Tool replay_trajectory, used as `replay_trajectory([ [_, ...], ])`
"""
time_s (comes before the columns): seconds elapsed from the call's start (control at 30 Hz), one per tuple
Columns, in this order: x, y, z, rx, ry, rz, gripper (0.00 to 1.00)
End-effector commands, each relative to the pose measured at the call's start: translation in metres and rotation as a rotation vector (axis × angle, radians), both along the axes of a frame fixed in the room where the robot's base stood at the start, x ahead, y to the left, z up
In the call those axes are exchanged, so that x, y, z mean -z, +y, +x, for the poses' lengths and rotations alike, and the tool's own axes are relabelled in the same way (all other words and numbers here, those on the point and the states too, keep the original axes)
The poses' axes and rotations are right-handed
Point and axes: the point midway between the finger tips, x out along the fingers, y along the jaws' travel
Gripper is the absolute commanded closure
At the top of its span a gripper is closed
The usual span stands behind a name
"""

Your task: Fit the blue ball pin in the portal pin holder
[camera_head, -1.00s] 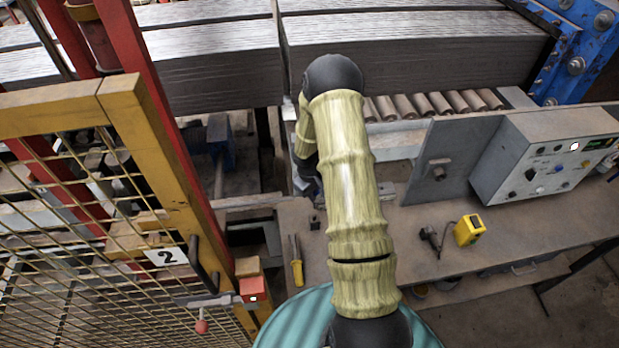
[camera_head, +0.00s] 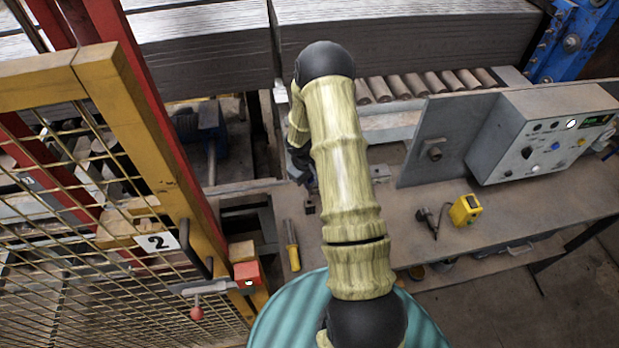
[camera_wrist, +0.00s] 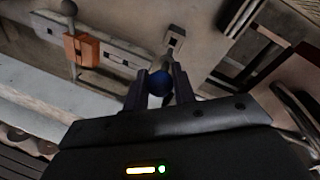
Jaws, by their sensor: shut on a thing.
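In the wrist view, my gripper (camera_wrist: 160,84) is shut on the blue ball (camera_wrist: 159,83) of the pin. The ball sits between the two fingertips; its shank is hard to make out. Just beyond the fingertips is a small pale fitting with a dark opening (camera_wrist: 175,42), apart from the ball. To the left, an orange block (camera_wrist: 81,49) on a grey rail carries an upright grey rod with a ball top. I cannot tell for certain which fitting is the portal pin holder. In the head view, my arm hides most of the gripper, low over the bench's left end.
The bench (camera_head: 480,230) holds a yellow-handled tool (camera_head: 291,246), a yellow device (camera_head: 465,209) and a grey control box (camera_head: 545,135). A yellow mesh gate (camera_head: 150,130) stands at the left. Rollers (camera_head: 425,86) and stacked boards (camera_head: 400,40) lie behind.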

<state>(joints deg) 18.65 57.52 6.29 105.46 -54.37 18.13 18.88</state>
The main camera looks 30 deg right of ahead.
Motion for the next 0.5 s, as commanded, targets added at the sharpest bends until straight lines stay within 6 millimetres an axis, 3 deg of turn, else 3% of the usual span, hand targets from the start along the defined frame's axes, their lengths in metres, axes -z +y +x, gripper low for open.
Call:
replay_trajectory([
  [0.27,0.026,0.0,0.0,0.0,-0.001,0.0,0.96],
  [0.5,0.021,0.0,0.0,0.001,-0.001,-0.001,0.96],
])
